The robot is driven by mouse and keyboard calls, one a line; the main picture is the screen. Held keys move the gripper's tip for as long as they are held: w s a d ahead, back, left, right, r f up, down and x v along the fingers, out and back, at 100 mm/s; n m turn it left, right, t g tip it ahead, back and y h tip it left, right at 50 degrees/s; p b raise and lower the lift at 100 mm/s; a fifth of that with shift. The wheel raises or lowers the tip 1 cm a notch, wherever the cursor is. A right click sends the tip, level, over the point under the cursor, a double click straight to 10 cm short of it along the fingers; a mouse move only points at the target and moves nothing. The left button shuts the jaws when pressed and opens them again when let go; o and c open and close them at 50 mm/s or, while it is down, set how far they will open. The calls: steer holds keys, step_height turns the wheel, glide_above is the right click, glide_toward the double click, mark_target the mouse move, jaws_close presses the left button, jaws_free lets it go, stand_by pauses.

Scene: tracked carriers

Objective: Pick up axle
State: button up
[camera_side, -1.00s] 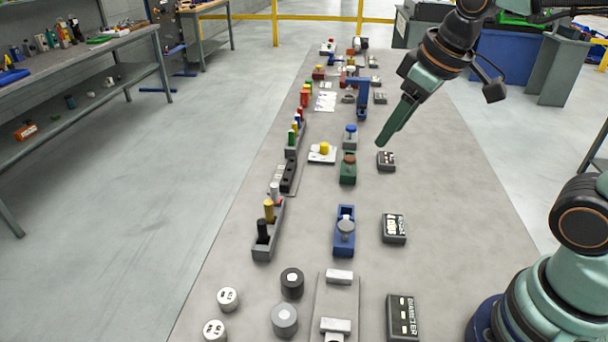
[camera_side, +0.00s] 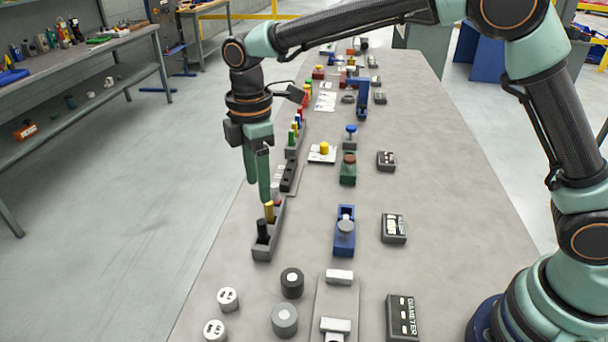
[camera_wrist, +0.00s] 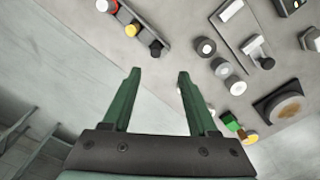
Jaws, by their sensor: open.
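No part is marked as the axle. Upright pegs stand in a dark grey rack (camera_side: 263,252) on the table's left side: a black peg (camera_side: 262,230), a gold peg (camera_side: 269,212) and a silver one behind it, partly hidden by my fingers. My gripper (camera_side: 265,197) points down above the rack in the side view, near the gold and silver pegs. In the wrist view my gripper (camera_wrist: 159,75) has its fingers apart with nothing between them. There, the black peg (camera_wrist: 156,48) is just beyond the fingertips, with the yellow-topped peg (camera_wrist: 131,29) farther to the upper left.
A blue fixture (camera_side: 344,243) and a green block (camera_side: 348,174) stand to the right of the rack. The table's left edge runs close beside the rack.

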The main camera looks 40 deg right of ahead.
mark_target(262, 221)
step_height(262, 221, down, 7)
steer(key=shift+r, duration=0.15)
steer(key=shift+w+d+f, duration=0.1)
steer(key=shift+w+f, duration=0.1)
steer(key=shift+f, duration=1.15)
steer(key=shift+w+d+f, duration=0.1)
steer(key=shift+w+f, duration=0.1)
steer(key=shift+f, duration=1.15)
jaws_close()
